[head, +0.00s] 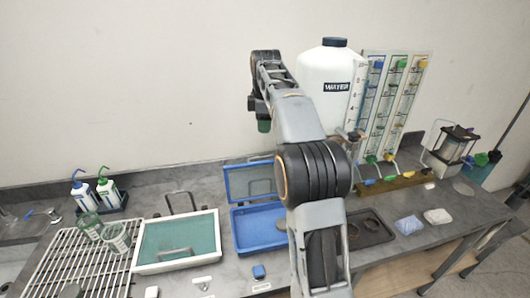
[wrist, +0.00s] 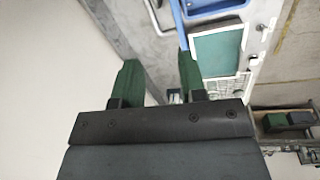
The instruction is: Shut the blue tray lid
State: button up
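The blue tray (head: 240,246) sits on the grey bench in the middle of the head view. Its blue-framed lid (head: 229,186) stands raised at the back edge, open, with a see-through panel and a grey handle. My arm hides the right side of the tray and lid. Part of the blue frame (wrist: 180,22) shows at the top of the wrist view; I cannot tell whether it is lid or tray. My gripper (head: 264,125) is up in front of the wall, above the lid and apart from it. In the wrist view my gripper (wrist: 157,72) has two green fingers spread apart with nothing between them.
A white-framed tray with a closed teal lid (head: 180,236) stands left of the blue tray. A white wire rack (head: 80,262) holds beakers further left. A large water jug (head: 325,80) and dark tray (head: 372,234) are at the right.

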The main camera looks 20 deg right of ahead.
jog(key=shift+n, duration=0.8)
jog(key=w+f, duration=0.1)
jog(key=f, duration=0.3)
jog(key=w+d+f, duration=0.1)
jog(key=f, duration=0.4)
jog(key=w+d+f+b, duration=0.1)
jog(key=f, duration=0.4)
jog(key=shift+w+f, duration=0.1)
grip_shut()
